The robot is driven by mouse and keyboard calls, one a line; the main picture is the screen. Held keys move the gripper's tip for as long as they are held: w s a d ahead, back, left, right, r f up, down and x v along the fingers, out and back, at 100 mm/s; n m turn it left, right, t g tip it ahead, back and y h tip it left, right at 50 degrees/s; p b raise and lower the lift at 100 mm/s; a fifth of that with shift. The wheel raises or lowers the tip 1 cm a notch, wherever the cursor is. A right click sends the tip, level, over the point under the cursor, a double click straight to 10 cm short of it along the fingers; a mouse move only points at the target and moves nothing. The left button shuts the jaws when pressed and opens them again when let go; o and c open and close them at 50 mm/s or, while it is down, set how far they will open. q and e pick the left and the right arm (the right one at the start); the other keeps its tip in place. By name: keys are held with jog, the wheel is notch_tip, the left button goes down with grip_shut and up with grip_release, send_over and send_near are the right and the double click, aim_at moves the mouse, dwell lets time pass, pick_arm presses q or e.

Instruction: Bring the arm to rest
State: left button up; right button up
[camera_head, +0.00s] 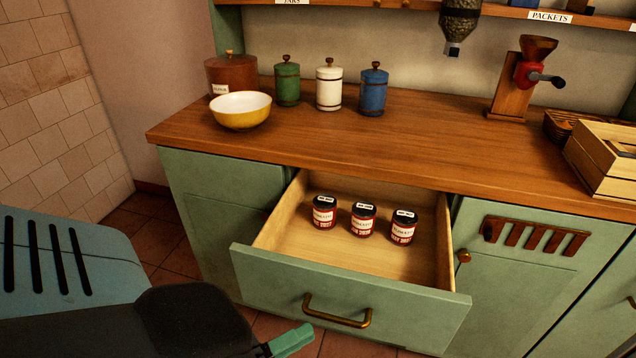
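My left arm comes in from the lower left, in front of the cabinet. Its gripper (289,341) is low in the picture, left of the drawer's brass handle (337,318), and seems apart from it. Only a green fingertip shows clearly, so whether the gripper is open or shut cannot be told. Nothing is seen held at the fingertip. My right gripper is not in view. The drawer (350,290) is pulled open. Three small dark-lidded jars (324,212) with labels stand upright in a row inside it.
A wooden counter (420,150) runs above the drawer. On it stand a yellow bowl (240,112), several lidded canisters (329,88), a grinder (523,80) and a wooden box (605,160). A slotted brown rack (535,237) is on the right cabinet door. The counter's middle is clear.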

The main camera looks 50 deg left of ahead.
pick_arm(q)
jog(key=shift+s+a, duration=0.15)
jog(key=shift+s, duration=0.4)
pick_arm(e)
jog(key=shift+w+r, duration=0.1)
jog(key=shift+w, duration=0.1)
